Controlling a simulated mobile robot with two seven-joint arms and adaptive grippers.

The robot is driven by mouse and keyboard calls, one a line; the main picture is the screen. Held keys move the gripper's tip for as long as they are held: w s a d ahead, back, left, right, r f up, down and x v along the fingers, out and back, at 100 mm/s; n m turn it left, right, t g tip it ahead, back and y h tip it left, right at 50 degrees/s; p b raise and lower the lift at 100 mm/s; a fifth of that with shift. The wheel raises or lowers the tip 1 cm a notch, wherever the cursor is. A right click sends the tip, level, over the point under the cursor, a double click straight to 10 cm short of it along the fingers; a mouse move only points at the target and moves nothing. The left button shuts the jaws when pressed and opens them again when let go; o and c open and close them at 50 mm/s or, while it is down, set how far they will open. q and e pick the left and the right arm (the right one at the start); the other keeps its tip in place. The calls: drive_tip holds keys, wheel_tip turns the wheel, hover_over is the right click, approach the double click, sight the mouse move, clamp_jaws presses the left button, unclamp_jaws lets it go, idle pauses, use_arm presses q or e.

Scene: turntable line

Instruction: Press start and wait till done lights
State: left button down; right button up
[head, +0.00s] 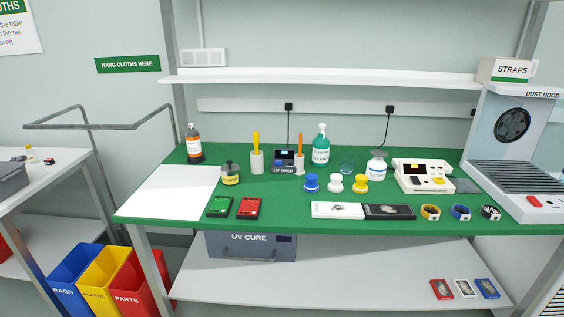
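No start or done label is readable in the head view. A small dark box with a screen, labelled UV TIMER (284,171), stands at the back middle of the green bench; its buttons are too small to tell. A white device (412,181) with a dark display and a yellow part stands at the right of the bench; its front label is too small to read. The grey UV CURE box (250,247) sits on the shelf below the bench. I cannot tell any lit lamp. Neither of my grippers is in view.
The dust hood (513,130) stands at the right. Colored bins (105,280) stand at lower left, below a metal rail (80,126).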

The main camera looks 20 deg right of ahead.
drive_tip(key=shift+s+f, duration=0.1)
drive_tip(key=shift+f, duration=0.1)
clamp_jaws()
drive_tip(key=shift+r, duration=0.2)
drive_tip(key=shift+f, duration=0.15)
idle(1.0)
